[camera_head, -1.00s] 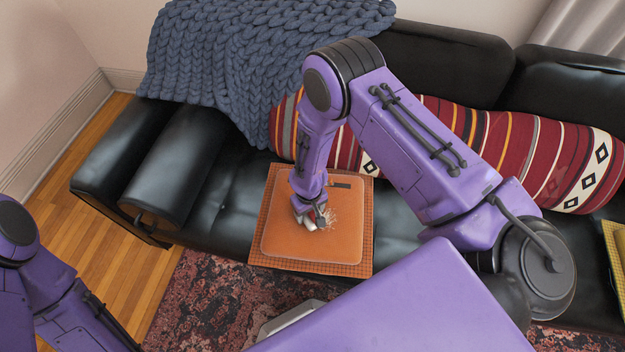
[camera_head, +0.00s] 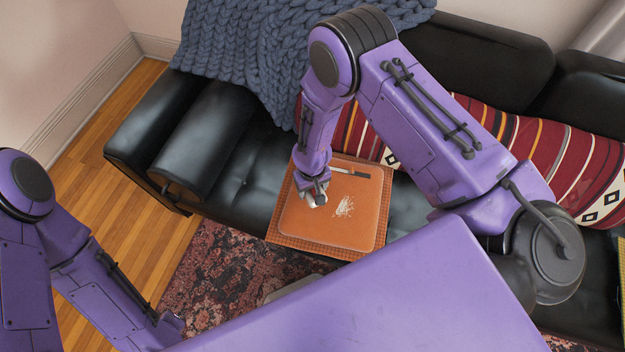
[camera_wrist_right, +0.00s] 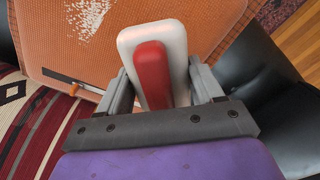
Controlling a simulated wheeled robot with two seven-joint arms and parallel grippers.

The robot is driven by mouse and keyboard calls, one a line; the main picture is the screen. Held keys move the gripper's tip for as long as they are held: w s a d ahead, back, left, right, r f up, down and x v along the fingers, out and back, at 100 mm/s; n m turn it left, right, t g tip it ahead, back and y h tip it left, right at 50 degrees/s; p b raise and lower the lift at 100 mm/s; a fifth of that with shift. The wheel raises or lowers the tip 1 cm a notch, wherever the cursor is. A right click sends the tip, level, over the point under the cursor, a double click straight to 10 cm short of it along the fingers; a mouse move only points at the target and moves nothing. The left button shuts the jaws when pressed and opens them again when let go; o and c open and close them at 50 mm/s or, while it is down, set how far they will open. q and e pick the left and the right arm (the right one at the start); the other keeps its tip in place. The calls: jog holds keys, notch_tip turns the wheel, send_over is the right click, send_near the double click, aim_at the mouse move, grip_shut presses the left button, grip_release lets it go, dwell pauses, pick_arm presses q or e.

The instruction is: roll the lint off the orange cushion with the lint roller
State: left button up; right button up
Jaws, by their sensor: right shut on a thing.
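The orange cushion (camera_head: 300,222) lies flat on the black sofa, on an orange gridded mat (camera_head: 312,250). A patch of white lint (camera_head: 343,207) sits near its middle; the lint also shows at the upper left of the right wrist view (camera_wrist_right: 88,15). My right gripper (camera_head: 314,190) is over the cushion's left part, beside the lint. It is shut on a white thing with a red strip (camera_wrist_right: 153,70), which seems to be the lint roller. I cannot tell whether it touches the cushion. My left arm shows at lower left, its gripper out of sight.
A thin dark-handled tool (camera_head: 350,172) lies along the cushion's far edge. The sofa's left armrest (camera_head: 205,135) stands left; a patterned rug (camera_head: 215,270) lies in front.

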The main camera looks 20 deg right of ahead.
jog(key=shift+d+r+p, duration=0.1)
jog(key=shift+r+p, duration=1.15)
jog(key=shift+r, duration=0.45)
